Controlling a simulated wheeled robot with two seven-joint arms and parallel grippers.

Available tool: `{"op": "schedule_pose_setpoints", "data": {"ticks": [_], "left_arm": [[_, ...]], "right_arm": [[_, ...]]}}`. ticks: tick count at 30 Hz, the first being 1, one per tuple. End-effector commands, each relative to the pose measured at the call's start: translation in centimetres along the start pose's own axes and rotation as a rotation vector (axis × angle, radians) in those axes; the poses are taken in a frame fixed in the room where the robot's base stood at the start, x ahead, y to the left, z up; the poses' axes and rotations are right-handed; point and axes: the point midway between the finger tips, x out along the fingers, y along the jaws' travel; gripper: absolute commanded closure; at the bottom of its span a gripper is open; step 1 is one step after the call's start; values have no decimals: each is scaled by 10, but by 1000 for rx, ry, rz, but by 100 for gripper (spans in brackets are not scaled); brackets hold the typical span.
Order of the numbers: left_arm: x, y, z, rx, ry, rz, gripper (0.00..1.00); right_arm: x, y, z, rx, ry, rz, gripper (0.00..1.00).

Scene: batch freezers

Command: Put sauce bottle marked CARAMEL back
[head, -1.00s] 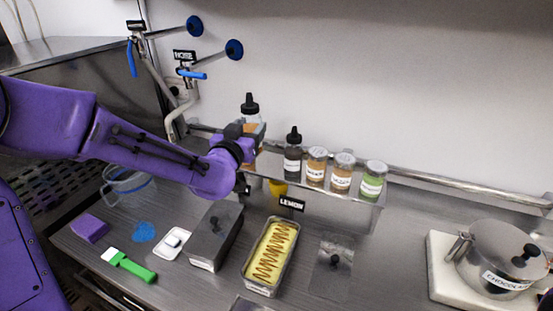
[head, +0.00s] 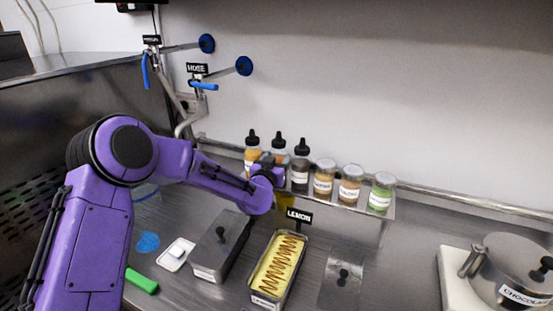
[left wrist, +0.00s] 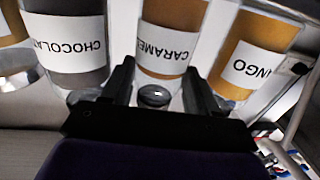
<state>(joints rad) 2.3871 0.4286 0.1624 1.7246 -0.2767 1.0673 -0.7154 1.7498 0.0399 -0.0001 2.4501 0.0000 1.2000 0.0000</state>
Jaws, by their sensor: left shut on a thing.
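The CARAMEL sauce bottle (head: 279,148), orange-brown with a black nozzle cap, is upright in the row at the wall shelf (head: 340,207). It is between the MANGO bottle (head: 252,148) and the dark CHOCOLATE bottle (head: 301,165). My left gripper (head: 268,168) reaches it from the front and hides its lower part in the head view. In the left wrist view the CARAMEL label (left wrist: 165,50) shows upside down between the two fingers of my left gripper (left wrist: 158,88), which is shut on the bottle. Whether its base touches the shelf is hidden. My right gripper is not in view.
Several jars (head: 324,178) stand right of the CHOCOLATE bottle on the shelf. Below are a LEMON sign (head: 299,215), a drizzled yellow pan (head: 279,265) and a grey lidded container (head: 221,245). A steel pot (head: 510,265) stands at the right.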

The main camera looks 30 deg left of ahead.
Motion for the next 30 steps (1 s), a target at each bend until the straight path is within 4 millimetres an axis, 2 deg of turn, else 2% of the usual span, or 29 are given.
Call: {"op": "schedule_pose_setpoints", "data": {"ticks": [11, 12, 20, 23, 26, 30], "left_arm": [[0, 0, 5, 0, 3, 0, 72], [0, 0, 5, 0, 2, 0, 31], [0, 0, 4, 0, 2, 0, 30], [0, 0, -4, -1, 2, 0, 30], [-16, 1, 2, 0, 2, 2, 30], [-54, 1, 3, 1, 2, 3, 30]], "right_arm": [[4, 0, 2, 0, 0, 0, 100], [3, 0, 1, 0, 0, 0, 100], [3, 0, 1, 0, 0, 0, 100], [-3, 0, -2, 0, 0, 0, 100], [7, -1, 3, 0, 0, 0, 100], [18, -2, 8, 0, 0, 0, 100]]}}
